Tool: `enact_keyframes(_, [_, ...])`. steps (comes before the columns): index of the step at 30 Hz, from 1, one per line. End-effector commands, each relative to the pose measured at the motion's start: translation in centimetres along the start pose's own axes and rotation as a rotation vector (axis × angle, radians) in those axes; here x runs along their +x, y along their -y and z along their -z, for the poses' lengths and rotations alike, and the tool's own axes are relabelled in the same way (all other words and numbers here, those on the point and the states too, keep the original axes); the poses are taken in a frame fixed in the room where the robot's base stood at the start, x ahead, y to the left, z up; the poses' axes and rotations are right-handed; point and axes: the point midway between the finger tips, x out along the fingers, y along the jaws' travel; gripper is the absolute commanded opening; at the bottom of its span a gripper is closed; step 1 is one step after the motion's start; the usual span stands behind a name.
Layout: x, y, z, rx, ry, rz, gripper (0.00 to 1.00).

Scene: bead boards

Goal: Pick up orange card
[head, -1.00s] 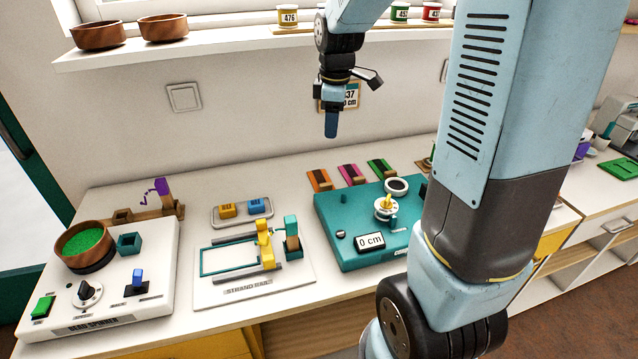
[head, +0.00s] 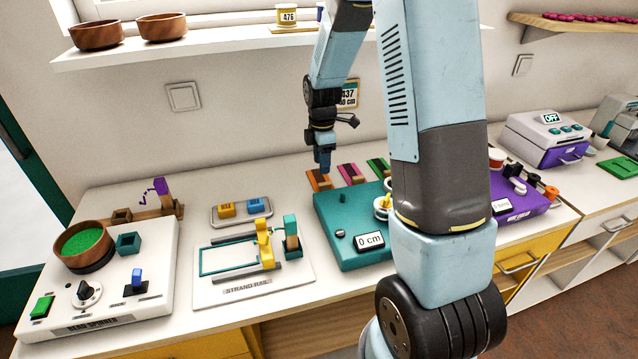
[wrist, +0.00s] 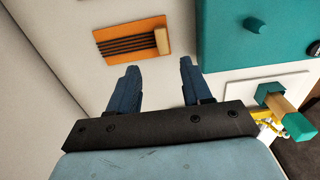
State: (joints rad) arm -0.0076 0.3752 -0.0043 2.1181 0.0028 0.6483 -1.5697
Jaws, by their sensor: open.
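The orange card (head: 318,180) lies flat at the back of the counter, left of a pink and a green card. In the wrist view the orange card (wrist: 128,42) shows dark lengthwise stripes and a tan block at its right end. My gripper (head: 323,163) hangs fingers down above and close to the orange card in the head view. In the wrist view my gripper (wrist: 158,68) is open and empty, its fingertips apart from the card, which lies beyond them and a little to the left.
A teal machine (head: 345,222) with a "0 cm" display stands just in front of the cards. It also fills the upper right of the wrist view (wrist: 235,45). A pink card (head: 350,173) and a green card (head: 377,166) lie beside the orange one. The wall rises close behind.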

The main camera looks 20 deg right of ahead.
Motion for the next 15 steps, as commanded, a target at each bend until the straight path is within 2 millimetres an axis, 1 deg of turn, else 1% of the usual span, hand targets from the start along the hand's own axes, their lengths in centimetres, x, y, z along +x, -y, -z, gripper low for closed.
enact_keyframes(1, [0.8, 0.1, 0.0, 0.0, 0.0, 0.004, 0.49])
enact_keyframes(3, [1.4, 0.1, 0.0, 0.0, 0.0, 0.002, 0.49])
enact_keyframes(11, [2.9, 0.2, -0.1, 0.001, 0.0, 0.001, 0.49])
enact_keyframes(15, [4.9, 0.5, -0.4, 0.001, 0.001, 0.004, 0.49])
